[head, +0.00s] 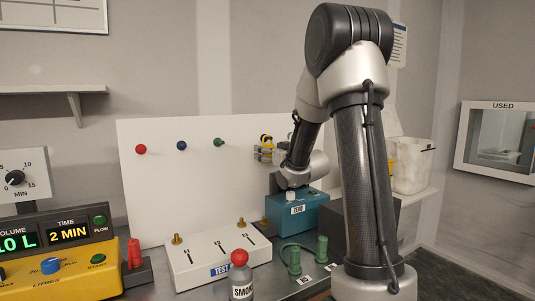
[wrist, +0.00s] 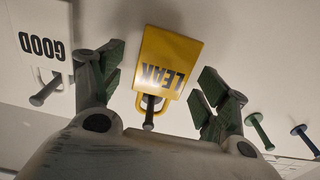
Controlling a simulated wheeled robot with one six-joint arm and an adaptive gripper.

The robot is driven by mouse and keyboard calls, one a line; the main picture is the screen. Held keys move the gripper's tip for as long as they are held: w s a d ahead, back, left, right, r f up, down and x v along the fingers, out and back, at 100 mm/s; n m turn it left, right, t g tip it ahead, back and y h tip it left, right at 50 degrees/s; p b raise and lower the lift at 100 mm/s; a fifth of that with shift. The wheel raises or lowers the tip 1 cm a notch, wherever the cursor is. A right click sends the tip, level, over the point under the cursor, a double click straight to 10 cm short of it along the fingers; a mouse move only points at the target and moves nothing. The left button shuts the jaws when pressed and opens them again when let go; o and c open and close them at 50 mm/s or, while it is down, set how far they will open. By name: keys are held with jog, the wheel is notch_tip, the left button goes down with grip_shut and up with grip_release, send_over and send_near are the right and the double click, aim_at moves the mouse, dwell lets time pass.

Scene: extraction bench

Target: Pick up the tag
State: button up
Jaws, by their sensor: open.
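A yellow tag (wrist: 172,55) with LEAK printed on it hangs by its loop on a dark peg (wrist: 150,112) in the wrist view. The lettering appears upside down there. My gripper (wrist: 160,72) is open, with one finger to each side of the yellow tag and clear gaps between. Nothing is held. A white tag (wrist: 42,45) marked GOOD hangs on another peg, left of the left finger. In the head view, a small yellow patch (head: 266,139) shows at the board beside my wrist; its details are too small to read.
The white board (head: 160,190) carries red (head: 141,149), blue (head: 182,145) and green (head: 219,142) pegs. Below are a teal ZERO box (head: 300,218), a white TEST block (head: 215,255), a SMOKE bottle (head: 242,280) and green fittings (head: 294,260). A white bin (head: 412,165) stands right.

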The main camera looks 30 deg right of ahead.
jog(key=c, duration=0.9)
jog(key=shift+c, duration=0.2)
jog(key=shift+w+a+r, duration=0.1)
